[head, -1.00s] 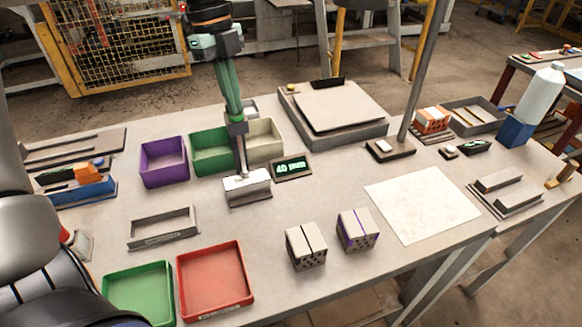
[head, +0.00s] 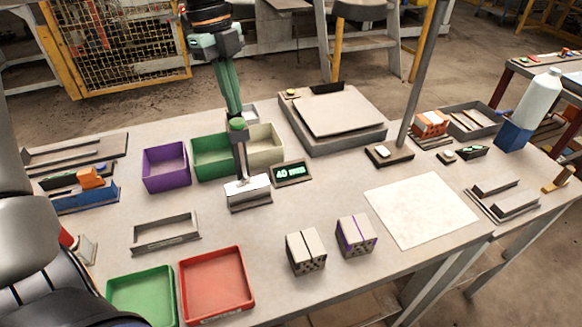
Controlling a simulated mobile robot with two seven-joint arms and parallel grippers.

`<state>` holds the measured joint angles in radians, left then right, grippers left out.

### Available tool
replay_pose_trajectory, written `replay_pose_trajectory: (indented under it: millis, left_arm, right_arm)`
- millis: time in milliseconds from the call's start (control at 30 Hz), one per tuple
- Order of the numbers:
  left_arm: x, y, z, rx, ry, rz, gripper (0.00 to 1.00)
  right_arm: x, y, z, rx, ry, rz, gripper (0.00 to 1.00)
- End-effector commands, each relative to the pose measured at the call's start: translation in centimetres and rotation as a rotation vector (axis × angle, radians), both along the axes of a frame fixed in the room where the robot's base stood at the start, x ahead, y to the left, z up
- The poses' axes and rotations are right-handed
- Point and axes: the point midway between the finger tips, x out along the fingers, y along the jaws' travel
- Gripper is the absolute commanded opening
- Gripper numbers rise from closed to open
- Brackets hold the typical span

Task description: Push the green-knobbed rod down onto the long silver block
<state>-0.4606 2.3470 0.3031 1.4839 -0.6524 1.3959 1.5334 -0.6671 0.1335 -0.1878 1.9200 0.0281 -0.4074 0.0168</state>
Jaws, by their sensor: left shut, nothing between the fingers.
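The green-knobbed rod (head: 241,155) stands upright, its green knob (head: 236,124) at the top and its lower end at the long silver block (head: 249,195). Whether the rod's foot presses on the block or hangs just above it is too small to tell. The block lies on the table in front of the green and cream bins. My left gripper (head: 234,111) points down from above, fingers shut and empty, with the fingertips just above or behind the knob. Contact with the knob cannot be made out. My right gripper is not in view.
A small lit display (head: 291,173) stands right of the block. A purple bin (head: 166,166), a green bin (head: 213,156) and a cream bin (head: 266,142) stand behind. Two hollow bricks and a white sheet (head: 421,208) lie to the right.

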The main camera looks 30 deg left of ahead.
Motion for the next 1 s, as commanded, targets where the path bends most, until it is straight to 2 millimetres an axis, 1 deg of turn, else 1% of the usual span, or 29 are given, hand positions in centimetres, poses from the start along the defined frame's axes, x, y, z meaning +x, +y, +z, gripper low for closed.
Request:
replay_pose_trajectory:
  millis: [33, 200, 600, 1000]
  left_arm:
    - [0.0, 0.0, 0.8, 0.001, 0.000, 0.000, 0.00]
    - [0.0, 0.0, 2.2, 0.000, 0.000, 0.000, 0.00]
    - [0.0, 0.0, 5.2, 0.000, 0.000, 0.000, 0.00]
    - [0.0, 0.0, 5.2, 0.000, 0.000, 0.000, 0.00]
  right_arm:
    - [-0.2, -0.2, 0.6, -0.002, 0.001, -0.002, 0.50]
    - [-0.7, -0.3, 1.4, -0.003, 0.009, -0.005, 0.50]
    - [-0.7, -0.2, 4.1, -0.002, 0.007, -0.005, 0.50]
    - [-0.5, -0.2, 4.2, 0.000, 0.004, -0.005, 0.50]
